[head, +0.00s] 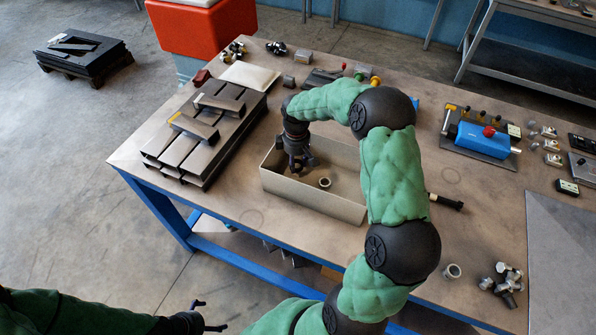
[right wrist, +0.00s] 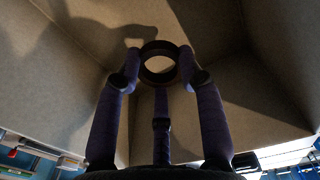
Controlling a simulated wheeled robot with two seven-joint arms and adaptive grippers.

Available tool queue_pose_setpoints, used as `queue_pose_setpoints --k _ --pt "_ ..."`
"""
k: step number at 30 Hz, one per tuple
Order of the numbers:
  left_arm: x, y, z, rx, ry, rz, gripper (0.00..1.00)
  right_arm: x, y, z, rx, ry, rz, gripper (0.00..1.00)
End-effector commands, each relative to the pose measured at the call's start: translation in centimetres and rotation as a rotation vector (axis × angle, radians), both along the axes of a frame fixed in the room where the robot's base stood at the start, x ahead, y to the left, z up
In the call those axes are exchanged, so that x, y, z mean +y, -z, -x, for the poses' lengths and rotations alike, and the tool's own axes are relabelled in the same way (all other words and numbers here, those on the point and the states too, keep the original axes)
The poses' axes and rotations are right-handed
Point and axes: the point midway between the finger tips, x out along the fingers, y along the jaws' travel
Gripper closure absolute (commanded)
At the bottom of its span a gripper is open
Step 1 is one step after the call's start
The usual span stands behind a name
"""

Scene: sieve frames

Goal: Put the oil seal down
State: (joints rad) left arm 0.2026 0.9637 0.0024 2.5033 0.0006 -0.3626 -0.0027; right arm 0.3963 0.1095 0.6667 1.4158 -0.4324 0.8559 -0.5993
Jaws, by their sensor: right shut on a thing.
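The oil seal, a dark ring (right wrist: 161,62), sits between the fingertips of my right gripper (right wrist: 160,75) in the right wrist view. In the head view, my right gripper (head: 298,166) points down into an open grey-beige bin (head: 315,203). The gripper is shut on the seal, low inside the bin near its left end. I cannot tell whether the seal touches the floor of the bin. My left gripper (head: 208,316) is open and empty, below the table's front edge.
The bin walls surround my right gripper. Stacked dark metal bars (head: 200,135) lie left of the bin. A metal ring (head: 453,271) and a cluster of fittings (head: 503,280) lie at the right front. A blue vise-like device (head: 482,138) stands at the right.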

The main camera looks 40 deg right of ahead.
Motion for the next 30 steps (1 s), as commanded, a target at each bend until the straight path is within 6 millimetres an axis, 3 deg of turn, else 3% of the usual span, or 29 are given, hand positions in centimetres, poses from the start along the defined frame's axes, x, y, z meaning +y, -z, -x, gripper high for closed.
queue_pose_setpoints --k 9,22,23,24,25,30 --pt "0.0 0.6 0.0 0.0 0.0 0.0 0.0 0.0 4.4 0.1 0.003 0.0 -0.002 0.84" --pt "0.0 0.8 0.0 0.0 0.0 0.0 0.0 0.0 5.0 0.0 0.001 0.0 0.0 0.84" --pt "0.0 0.7 0.0 0.0 0.0 0.0 0.0 0.0 4.9 0.0 0.0 0.0 -0.001 0.53" --pt "0.0 0.7 0.0 0.0 0.0 0.0 0.0 0.0 4.9 0.0 0.001 0.0 0.0 0.42" --pt "0.0 0.7 0.0 0.0 0.0 0.0 0.0 0.0 4.9 0.0 0.001 0.0 0.0 0.38" --pt "0.0 0.7 0.0 0.0 0.0 0.0 0.0 0.0 4.9 0.0 0.001 0.0 0.0 0.38"
